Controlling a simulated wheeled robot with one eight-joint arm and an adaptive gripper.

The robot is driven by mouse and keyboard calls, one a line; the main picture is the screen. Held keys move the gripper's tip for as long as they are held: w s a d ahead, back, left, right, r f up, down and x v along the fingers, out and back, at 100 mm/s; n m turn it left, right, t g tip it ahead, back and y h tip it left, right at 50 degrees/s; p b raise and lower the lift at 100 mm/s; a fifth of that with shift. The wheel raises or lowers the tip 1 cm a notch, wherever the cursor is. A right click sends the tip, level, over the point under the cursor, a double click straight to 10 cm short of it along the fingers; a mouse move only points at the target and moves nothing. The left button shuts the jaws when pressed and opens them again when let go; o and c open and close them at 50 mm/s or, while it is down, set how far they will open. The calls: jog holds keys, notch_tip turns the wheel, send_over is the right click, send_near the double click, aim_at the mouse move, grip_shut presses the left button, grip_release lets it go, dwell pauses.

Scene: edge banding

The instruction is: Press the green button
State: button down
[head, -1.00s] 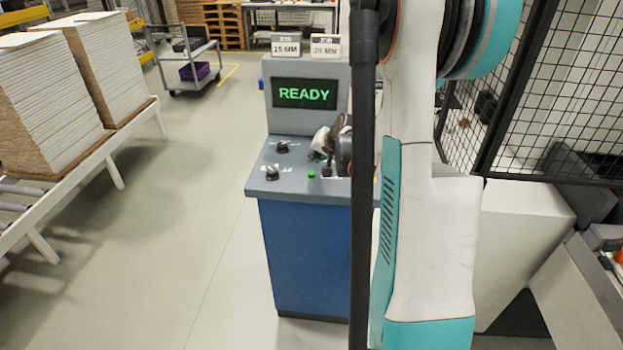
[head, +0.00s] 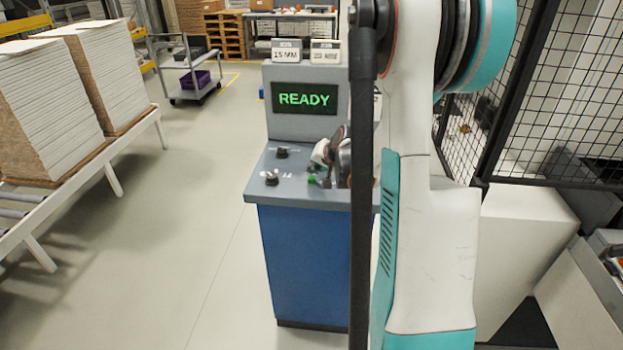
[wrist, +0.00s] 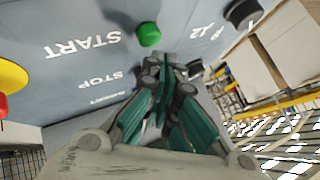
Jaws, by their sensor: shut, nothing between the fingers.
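The green button (head: 311,179) sits on the sloped grey top of the blue control console (head: 305,260). In the wrist view the green button (wrist: 149,34) stands clear beside the START lettering. My gripper (wrist: 160,58) is shut and empty, its fingertips close below the button in that picture. I cannot tell whether they touch it. In the head view my gripper (head: 324,180) is small, partly hidden behind my arm, with its tips right beside the button. The console's screen (head: 304,98) reads READY in green.
Two black knobs (head: 282,153) (head: 271,178) are on the panel left of the button. A red and yellow emergency stop (wrist: 8,85) shows at the wrist view's left edge. A mesh fence (head: 560,95) stands at right. Open floor (head: 200,220) lies left of the console.

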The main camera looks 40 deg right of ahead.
dwell(0.7)
jog(key=shift+f+b, duration=0.45)
